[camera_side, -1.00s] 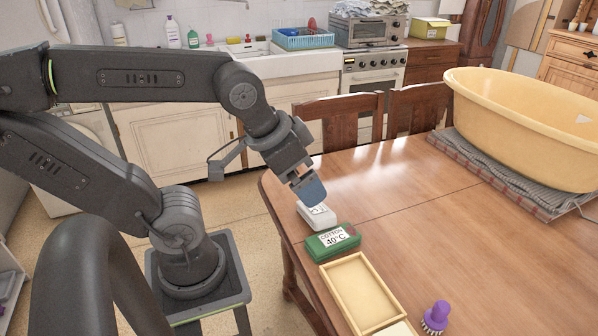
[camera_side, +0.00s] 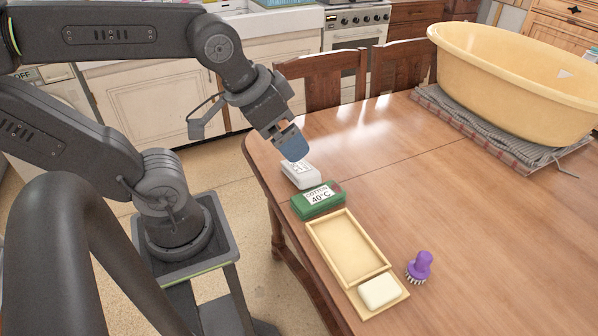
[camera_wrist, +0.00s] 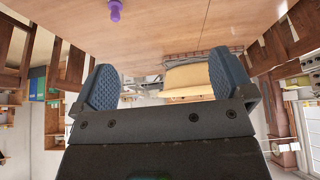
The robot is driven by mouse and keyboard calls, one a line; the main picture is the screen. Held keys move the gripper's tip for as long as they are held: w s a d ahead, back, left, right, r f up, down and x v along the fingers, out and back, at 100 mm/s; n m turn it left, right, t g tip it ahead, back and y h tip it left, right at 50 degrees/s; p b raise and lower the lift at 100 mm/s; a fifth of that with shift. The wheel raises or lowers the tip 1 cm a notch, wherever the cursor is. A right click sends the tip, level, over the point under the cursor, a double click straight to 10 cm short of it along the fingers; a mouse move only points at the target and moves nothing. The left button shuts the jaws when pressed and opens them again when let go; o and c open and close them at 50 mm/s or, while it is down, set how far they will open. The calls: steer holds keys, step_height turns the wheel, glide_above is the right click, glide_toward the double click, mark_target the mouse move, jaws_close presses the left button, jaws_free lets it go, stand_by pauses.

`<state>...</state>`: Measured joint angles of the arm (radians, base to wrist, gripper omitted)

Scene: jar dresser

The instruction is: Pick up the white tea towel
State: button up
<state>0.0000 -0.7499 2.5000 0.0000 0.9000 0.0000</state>
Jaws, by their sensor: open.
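A small white folded bundle with a printed label (camera_side: 300,174), which looks like the white tea towel, lies near the table's left edge. My gripper (camera_side: 294,146) is above its far end, with the blue fingertips overlapping it in the side view. I cannot tell the exact height of the gap. In the wrist view my gripper (camera_wrist: 165,88) shows two blue ribbed fingers wide apart, with nothing between them. The white bundle does not show in the wrist view.
A green bundle labelled cotton 40°C (camera_side: 318,200) lies just in front of the white one. A wooden tray (camera_side: 375,255), white soap (camera_side: 379,291) and a purple brush (camera_side: 420,267) follow. A yellow tub (camera_side: 520,85) stands on a striped cloth at back right. The table's middle is clear.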

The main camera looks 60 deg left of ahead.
stand_by(0.4)
steer(key=n+g+y, duration=0.3)
steer(key=n+g, duration=0.3)
steer(key=n, duration=1.2)
glide_above(300, 167)
steer(key=d, duration=0.3)
step_height(300, 167, down, 20)
steer(key=x, duration=0.8)
steer(key=shift+d, duration=0.2)
steer(key=shift+w+x, duration=0.1)
steer(key=shift+x, duration=1.4)
steer(key=shift+w+x, duration=0.15)
steer(key=shift+x, duration=1.35)
